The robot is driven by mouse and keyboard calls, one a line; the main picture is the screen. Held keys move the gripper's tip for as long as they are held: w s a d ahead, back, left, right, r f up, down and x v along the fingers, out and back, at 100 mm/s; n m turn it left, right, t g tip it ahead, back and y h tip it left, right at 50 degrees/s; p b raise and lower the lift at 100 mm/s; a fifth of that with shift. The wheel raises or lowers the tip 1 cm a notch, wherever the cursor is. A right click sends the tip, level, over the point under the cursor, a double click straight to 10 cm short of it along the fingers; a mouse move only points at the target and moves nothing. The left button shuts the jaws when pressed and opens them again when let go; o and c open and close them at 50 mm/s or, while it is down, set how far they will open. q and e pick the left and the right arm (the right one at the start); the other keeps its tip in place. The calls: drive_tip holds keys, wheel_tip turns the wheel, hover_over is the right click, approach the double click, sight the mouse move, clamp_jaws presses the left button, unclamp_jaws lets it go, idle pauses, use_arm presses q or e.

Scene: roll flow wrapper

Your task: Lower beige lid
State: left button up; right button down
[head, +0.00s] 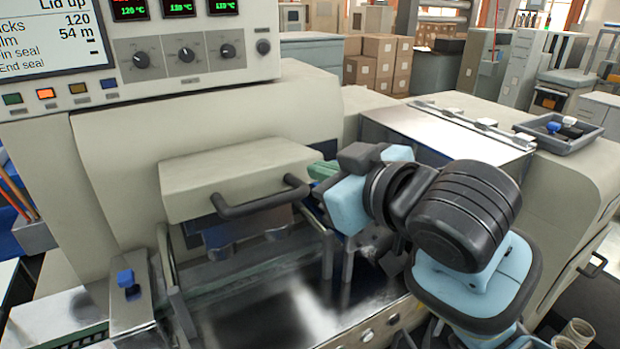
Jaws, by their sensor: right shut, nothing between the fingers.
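The beige lid (232,178) is on the front of the wrapping machine, raised above the metal bed. A black bar handle (262,200) runs along its front edge. The screen (50,38) reads "Lid up". My right gripper (320,192) reaches in from the right, its tip end close to the right end of the handle. It is shut with nothing in it. The wrist partly hides the fingers, and I cannot tell whether they touch the handle. My left gripper is not in view.
The shiny bed (270,318) below the lid looks clear.

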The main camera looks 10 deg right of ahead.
hover_over(303, 196)
drive_tip(key=w+a, duration=0.1)
drive_tip(key=a, duration=0.1)
drive_tip(key=shift+w+d+f, duration=0.1)
drive_tip(key=shift+f, duration=0.5)
drive_tip(key=shift+w+d+f, duration=0.1)
drive_tip(key=shift+f, duration=0.5)
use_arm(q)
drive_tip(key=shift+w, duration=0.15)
use_arm(e)
drive_tip(key=shift+s+d+f, duration=0.25)
drive_tip(key=shift+f, duration=0.3)
drive_tip(key=shift+s+d+f, duration=0.2)
drive_tip(key=shift+d+f, duration=0.05)
drive_tip(key=shift+f, duration=0.3)
drive_tip(key=shift+s+d+f, duration=0.25)
drive_tip(key=shift+f, duration=0.3)
